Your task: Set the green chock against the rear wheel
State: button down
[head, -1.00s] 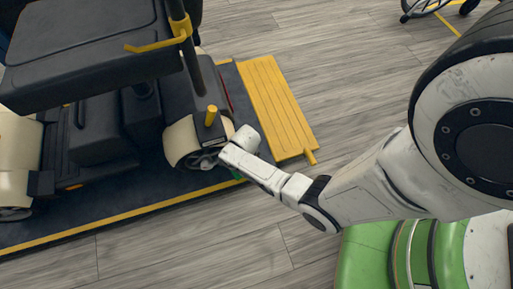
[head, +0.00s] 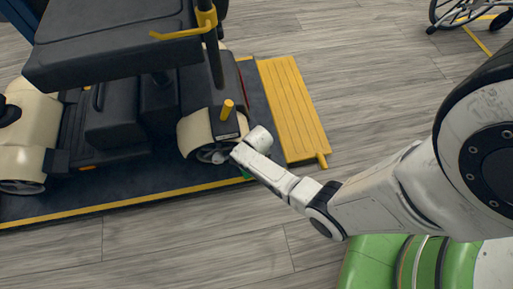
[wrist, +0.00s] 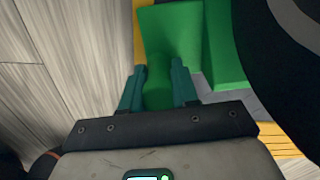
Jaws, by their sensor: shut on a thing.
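The green chock (wrist: 182,32) fills the top of the wrist view, and its grip sits between the teal fingers of my gripper (wrist: 157,88). My gripper is shut on it. The rear wheel (wrist: 280,60) is a dark curve right beside the chock at the right edge. In the head view, the scooter's rear wheel (head: 212,153) stands under a cream fender on the dark platform. My gripper (head: 244,164) is low beside that wheel, at its right. Only a sliver of the chock (head: 247,174) shows there, and I cannot tell whether it touches the tyre.
The scooter's black seat (head: 110,45) overhangs the platform (head: 130,200), which has a yellow edge line. A yellow ramp plate (head: 292,105) lies just right of the platform. A wheelchair wheel (head: 455,10) shows at top right. Grey plank floor is free in front.

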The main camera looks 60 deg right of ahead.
jog(key=shift+s+d+f, duration=0.25)
jog(key=shift+s+d, duration=0.15)
jog(key=shift+s, duration=0.15)
dwell(0.4)
jog(key=shift+w+a, duration=0.15)
jog(key=shift+w, duration=0.2)
jog(key=shift+w+a, duration=0.2)
jog(key=shift+w, duration=0.1)
jog(key=shift+w+a, duration=0.2)
jog(key=shift+w, duration=0.1)
dwell(0.4)
